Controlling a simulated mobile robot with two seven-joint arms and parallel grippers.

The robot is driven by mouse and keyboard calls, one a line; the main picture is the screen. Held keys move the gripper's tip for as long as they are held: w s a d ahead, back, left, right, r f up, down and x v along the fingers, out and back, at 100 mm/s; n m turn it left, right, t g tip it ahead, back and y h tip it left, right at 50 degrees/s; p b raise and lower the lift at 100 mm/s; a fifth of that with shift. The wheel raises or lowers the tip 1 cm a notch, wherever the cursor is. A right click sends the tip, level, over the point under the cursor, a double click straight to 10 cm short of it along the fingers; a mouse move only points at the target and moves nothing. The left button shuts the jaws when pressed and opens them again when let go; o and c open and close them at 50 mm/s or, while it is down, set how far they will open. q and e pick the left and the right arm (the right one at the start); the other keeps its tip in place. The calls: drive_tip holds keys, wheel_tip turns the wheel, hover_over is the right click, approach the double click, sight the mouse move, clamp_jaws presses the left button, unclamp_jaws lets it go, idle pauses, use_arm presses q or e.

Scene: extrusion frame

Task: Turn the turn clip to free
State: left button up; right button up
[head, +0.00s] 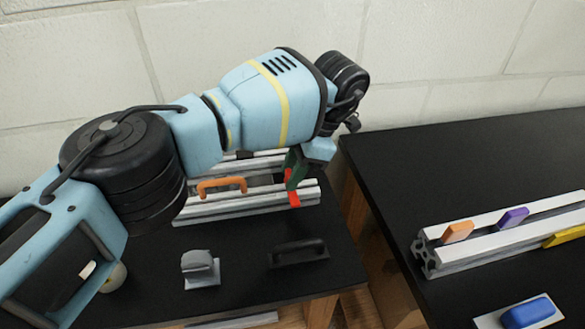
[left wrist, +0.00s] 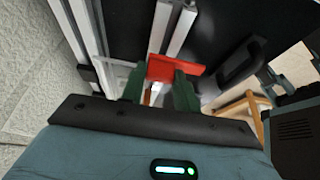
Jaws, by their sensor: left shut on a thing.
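A red clip (head: 294,199), which I take to be the turn clip, sits at the right end of the aluminium extrusion frame (head: 240,205) on the left table. In the left wrist view the red clip (left wrist: 176,69) lies crosswise over the white rails (left wrist: 165,30). My left gripper (head: 292,168) reaches down from above, its dark green fingers (left wrist: 160,90) shut on the red clip. The fingers hide part of the clip. My right gripper is in neither view.
An orange handle (head: 222,186) stands on the same frame, left of the clip. A grey latch (head: 200,267) and a black handle (head: 298,253) sit in front. The right table carries another extrusion (head: 490,245) with coloured clips and a blue block (head: 528,312). A gap separates the tables.

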use_arm(q)
drive_tip(key=o, duration=1)
drive_tip(key=shift+r, duration=0.6)
drive_tip(key=shift+s+r, duration=0.25)
drive_tip(key=shift+r, duration=0.4)
drive_tip(key=shift+s+r, duration=0.25)
drive_tip(key=shift+r, duration=0.35)
drive_tip(key=shift+s, duration=0.75)
drive_tip(key=s, duration=0.4)
drive_tip(key=s+r, duration=0.1)
drive_tip(key=s, duration=0.8)
drive_tip(key=shift+s+r, duration=0.15)
drive_tip(key=shift+s, duration=0.1)
drive_tip(key=shift+s, duration=0.1)
